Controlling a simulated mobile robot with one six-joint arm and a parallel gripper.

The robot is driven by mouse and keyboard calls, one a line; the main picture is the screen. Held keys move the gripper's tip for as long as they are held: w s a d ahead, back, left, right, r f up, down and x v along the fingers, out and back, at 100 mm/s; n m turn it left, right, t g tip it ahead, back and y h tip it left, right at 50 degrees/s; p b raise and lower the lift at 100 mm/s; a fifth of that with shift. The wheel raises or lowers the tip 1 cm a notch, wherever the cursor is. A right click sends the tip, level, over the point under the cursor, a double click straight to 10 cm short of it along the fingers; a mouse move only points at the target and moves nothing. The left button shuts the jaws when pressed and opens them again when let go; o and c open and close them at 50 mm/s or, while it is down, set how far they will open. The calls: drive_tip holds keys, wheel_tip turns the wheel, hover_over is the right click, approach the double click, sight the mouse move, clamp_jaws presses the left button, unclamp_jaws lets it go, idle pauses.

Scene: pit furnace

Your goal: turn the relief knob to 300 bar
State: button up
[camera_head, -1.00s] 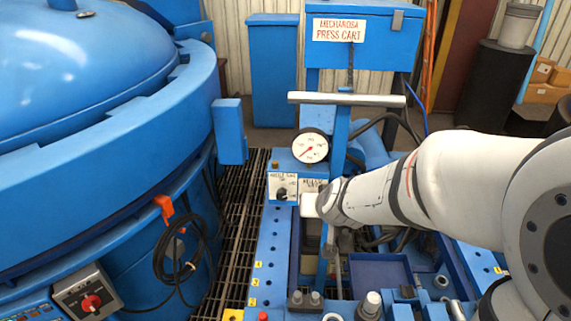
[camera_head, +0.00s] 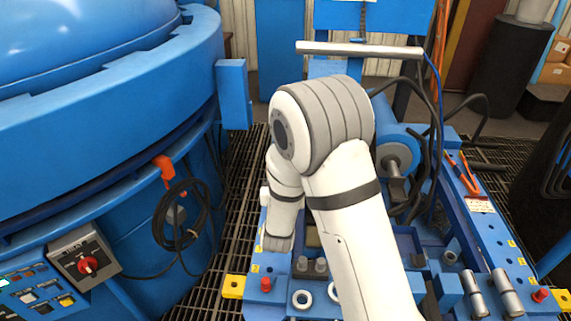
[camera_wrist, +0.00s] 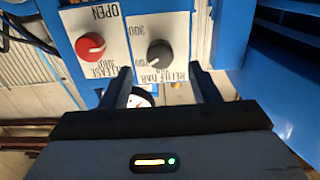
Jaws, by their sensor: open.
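The grey relief knob (camera_wrist: 160,53) sits on a white plate in the wrist view. Its lettering is upside down, with 300 and what looks like 200 on its left side and "RELIEF BAR" below it. I cannot tell surely where the knob points. My gripper (camera_wrist: 160,69) is open, with one fingertip at each lower side of the knob and a gap on both sides. It grips nothing. In the head view my arm hides the knob, and my gripper cannot be made out.
A red release knob (camera_wrist: 90,46) is close left of the relief knob in the wrist view. A gauge (camera_wrist: 140,98) is partly hidden behind my gripper. In the head view, a blue furnace (camera_head: 110,110) stands left, and a crossbar (camera_head: 360,49) spans behind my arm.

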drive_tip(key=w, duration=0.5)
drive_tip(key=shift+d, duration=0.1)
drive_tip(key=c, duration=0.9)
drive_tip(key=shift+a, duration=0.35)
drive_tip(key=shift+c, duration=0.3)
drive_tip(key=m+b, duration=0.4)
drive_tip(key=b, duration=0.2)
drive_tip(key=m+b, duration=0.4)
drive_tip(key=b, duration=0.3)
drive_tip(key=m+b, duration=0.3)
drive_tip(key=b, duration=0.3)
drive_tip(key=shift+d+m, duration=0.25)
drive_tip(key=shift+m, duration=0.15)
drive_tip(key=shift+r+b, duration=0.1)
drive_tip(key=shift+b, duration=0.2)
